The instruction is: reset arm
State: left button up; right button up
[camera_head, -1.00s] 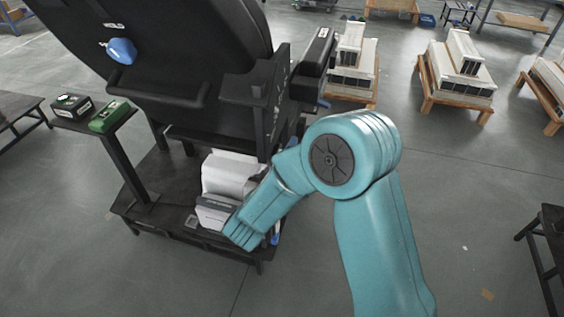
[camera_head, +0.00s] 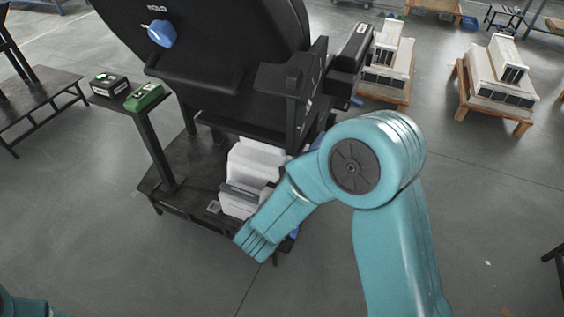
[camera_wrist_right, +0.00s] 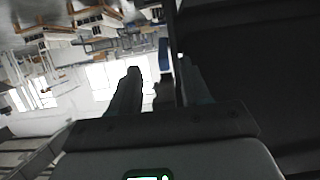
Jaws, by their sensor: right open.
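My right arm (camera_head: 390,210) is teal and reaches from the bottom right toward the black machine, bent at a large round joint. Its forearm ends in front of the machine's lower shelf, and no gripper fingers can be made out there. In the right wrist view my right gripper (camera_wrist_right: 158,85) has its two dark fingers apart, with nothing between them. A small teal part of mine shows at the bottom left corner of the head view; my left gripper is not in view.
The black machine (camera_head: 215,85) carries a blue knob (camera_head: 161,33). White pieces (camera_head: 252,170) lie on its lower shelf (camera_head: 178,190), close to my forearm. A side stand holds a black box (camera_head: 110,84) and a green box (camera_head: 144,97). Pallets (camera_head: 490,110) stand at the back right.

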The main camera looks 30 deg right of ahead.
jog(key=s+d+f+n+g+p, duration=0.1)
jog(key=s+d+f+g+p, duration=0.1)
jog(key=s+d+f+p, duration=0.3)
jog(key=a+f+n+y+p, duration=0.1)
jog(key=a+f+n+y, duration=0.25)
jog(key=f+y, duration=0.4)
jog(key=s+a+f+n+g+y, duration=0.1)
jog(key=s+a+f+g+y, duration=0.2)
jog(key=s+a, duration=0.4)
jog(key=s+a+f+n+g+y, duration=0.2)
jog(key=s+a+g+y, duration=0.1)
jog(key=s+a, duration=0.4)
jog(key=shift+s+f+g+y, duration=0.4)
jog(key=shift+y, duration=0.15)
